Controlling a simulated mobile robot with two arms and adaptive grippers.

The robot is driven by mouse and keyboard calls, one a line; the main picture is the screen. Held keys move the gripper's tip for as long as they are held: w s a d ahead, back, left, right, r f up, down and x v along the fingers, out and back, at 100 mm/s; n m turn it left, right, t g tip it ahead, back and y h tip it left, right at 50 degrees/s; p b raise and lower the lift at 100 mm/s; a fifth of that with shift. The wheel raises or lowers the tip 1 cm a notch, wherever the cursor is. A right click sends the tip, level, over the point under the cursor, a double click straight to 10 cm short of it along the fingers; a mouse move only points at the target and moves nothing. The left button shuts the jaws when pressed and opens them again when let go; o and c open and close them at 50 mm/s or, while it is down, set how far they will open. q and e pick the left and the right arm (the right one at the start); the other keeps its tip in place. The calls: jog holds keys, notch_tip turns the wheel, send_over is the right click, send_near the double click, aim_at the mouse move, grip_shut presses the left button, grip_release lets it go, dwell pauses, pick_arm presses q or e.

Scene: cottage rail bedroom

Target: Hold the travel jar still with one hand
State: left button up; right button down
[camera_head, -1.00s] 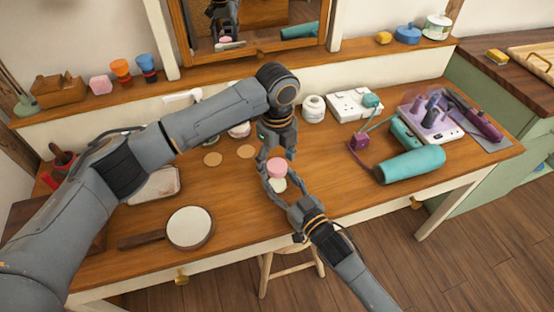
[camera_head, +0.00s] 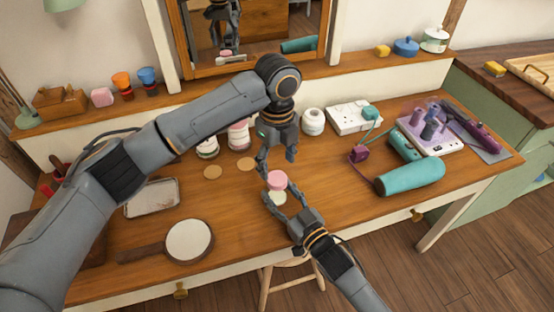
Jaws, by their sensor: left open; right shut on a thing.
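The travel jar (camera_head: 277,198) is small and pale with a pink lid (camera_head: 277,180). It stands upright on the wooden dressing table (camera_head: 330,195), near its middle. My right gripper (camera_head: 275,203) comes from the front right and is shut on the jar's pale body, below the lid. Its fingers hide part of the body. My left gripper (camera_head: 276,160) points down just above and behind the lid. Its jaws are open with nothing between them.
A hand mirror (camera_head: 188,240) and a tray (camera_head: 152,198) lie left. A teal cylinder (camera_head: 410,177), cables and a white power strip (camera_head: 350,117) are right.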

aim_at(277, 177)
pick_arm(q)
jog(key=n, duration=0.2)
jog(key=r+n, duration=0.1)
jog(key=n, duration=0.4)
jog(key=r+n, duration=0.1)
jog(key=n, duration=0.5)
jog(key=shift+r, duration=0.3)
jog(key=n, duration=0.5)
jog(key=shift+r, duration=0.4)
jog(key=shift+f, duration=4)
